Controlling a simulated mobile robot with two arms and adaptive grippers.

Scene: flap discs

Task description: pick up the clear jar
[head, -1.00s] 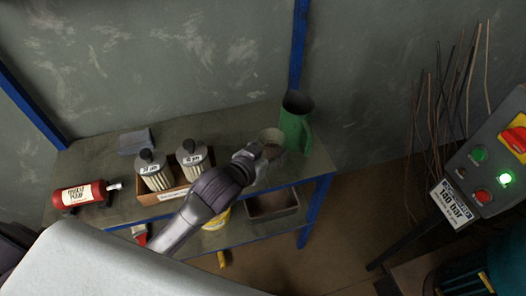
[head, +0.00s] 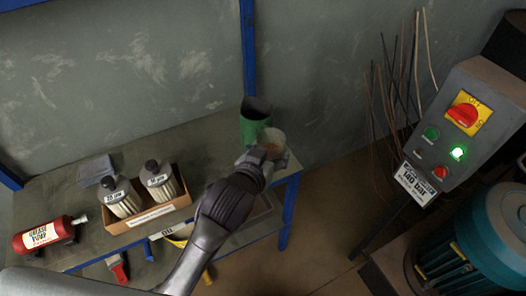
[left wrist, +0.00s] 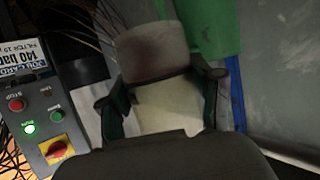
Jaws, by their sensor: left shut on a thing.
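The clear jar (head: 271,140), with something brownish inside, is in front of the green jug at the right end of the bench. My left gripper (head: 262,160) is shut on the jar from the near side. In the left wrist view the jar (left wrist: 154,52) fills the space between the two fingertips of my left gripper (left wrist: 160,85). The jar's lower part is partly hidden by the gripper in the head view. My right gripper is in neither view.
The green jug (head: 256,118) stands close behind the jar. A control panel (head: 455,130) and teal machine (head: 497,235) stand right, with floor between.

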